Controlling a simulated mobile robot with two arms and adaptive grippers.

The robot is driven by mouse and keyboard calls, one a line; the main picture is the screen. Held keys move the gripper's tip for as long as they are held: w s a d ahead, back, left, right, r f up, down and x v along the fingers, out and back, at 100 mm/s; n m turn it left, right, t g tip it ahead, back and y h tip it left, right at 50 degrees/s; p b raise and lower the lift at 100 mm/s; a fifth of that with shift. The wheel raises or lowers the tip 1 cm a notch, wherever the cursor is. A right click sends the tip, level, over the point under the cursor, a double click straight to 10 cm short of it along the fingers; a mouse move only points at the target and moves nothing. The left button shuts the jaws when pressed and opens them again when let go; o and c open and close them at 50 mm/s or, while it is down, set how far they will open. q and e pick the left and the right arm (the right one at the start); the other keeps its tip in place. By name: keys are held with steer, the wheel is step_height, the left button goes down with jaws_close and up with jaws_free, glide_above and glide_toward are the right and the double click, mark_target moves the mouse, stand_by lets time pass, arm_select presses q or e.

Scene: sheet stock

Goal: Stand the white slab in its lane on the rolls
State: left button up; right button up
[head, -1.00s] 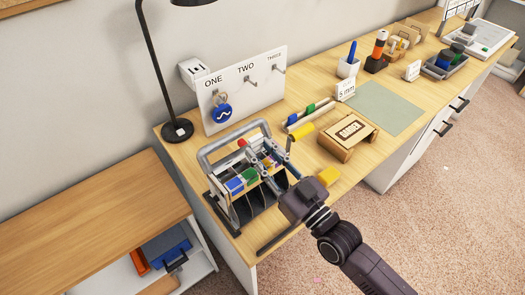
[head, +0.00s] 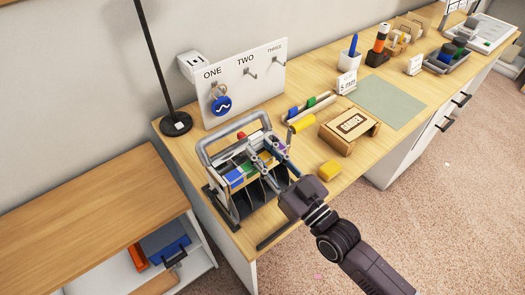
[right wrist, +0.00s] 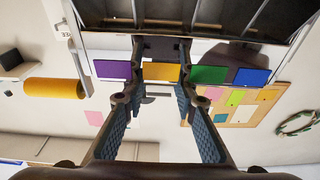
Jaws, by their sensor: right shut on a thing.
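The rack (head: 208,151) with a grey tubular handle stands at the desk's near left end. Its dark lanes show at the top of the right wrist view (right wrist: 225,22). Blue (right wrist: 252,76), green (right wrist: 208,74), yellow (right wrist: 161,72) and purple (right wrist: 112,69) tabs line its front. My right gripper (head: 262,160) reaches into the rack from the right; its fingers (right wrist: 161,62) are closed in on a thing at the rack. A pale strip runs behind the fingertips; I cannot clearly tell the white slab's outline or its lane. The rolls under it are hidden. My left gripper is out of view.
A yellow roll (head: 302,124) and a yellow block (head: 330,169) lie right of the rack. A hook board (head: 245,83) and a lamp (head: 176,124) stand behind. The mat is clear.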

steer(key=shift+s+f, duration=0.2)
steer(key=shift+f, duration=0.95)
steer(key=o, duration=1.1)
steer(key=shift+d+f, duration=0.1)
steer(key=shift+o, duration=1.4)
step_height(320, 180, up, 10)
steer(key=p, duration=0.8)
steer(key=shift+w+p, duration=0.15)
steer(key=shift+p, duration=0.15)
steer(key=shift+f, duration=0.1)
